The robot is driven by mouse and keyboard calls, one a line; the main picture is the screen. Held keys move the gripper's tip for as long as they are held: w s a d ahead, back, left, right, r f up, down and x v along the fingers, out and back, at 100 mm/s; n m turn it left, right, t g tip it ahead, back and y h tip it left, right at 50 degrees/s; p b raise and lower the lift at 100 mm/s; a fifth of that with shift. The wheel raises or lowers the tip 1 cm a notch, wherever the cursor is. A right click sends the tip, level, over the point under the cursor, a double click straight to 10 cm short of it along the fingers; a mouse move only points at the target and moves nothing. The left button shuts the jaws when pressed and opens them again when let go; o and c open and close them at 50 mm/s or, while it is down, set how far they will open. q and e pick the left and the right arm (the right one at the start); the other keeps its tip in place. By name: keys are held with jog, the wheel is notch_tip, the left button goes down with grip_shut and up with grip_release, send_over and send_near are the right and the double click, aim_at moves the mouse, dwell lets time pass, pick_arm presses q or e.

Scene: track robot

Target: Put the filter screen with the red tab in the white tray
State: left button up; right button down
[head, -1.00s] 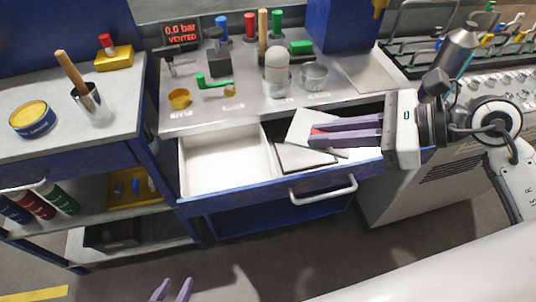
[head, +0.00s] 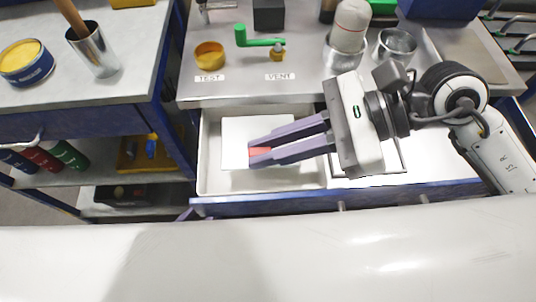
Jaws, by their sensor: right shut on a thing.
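The filter screen (head: 240,133) is a pale flat square with a red tab (head: 260,151). My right gripper (head: 259,154) comes in from the right and is shut on the red tab. The screen is over the white tray (head: 209,180) in the open drawer, inside its rim as seen from above. I cannot tell whether it touches the tray floor. A small purple sliver at the drawer's lower left corner may be a fingertip of my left gripper (head: 185,214); the rest is hidden behind my white body.
Another pale, dark-edged plate (head: 398,160) lies in the drawer's right part, partly under my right gripper. The bench above holds a green-handled valve (head: 258,42), a yellow cap (head: 209,54) and metal cups (head: 396,46). A side cart stands at left.

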aim_at(269, 174)
jog(key=shift+f, duration=0.45)
notch_tip(269, 174, down, 4)
jog(key=shift+r, duration=0.15)
jog(key=shift+f+b, duration=0.2)
jog(key=shift+b, duration=0.25)
jog(key=c, duration=1.8)
grip_release()
jog(key=shift+o, duration=0.2)
jog(key=shift+r, duration=0.15)
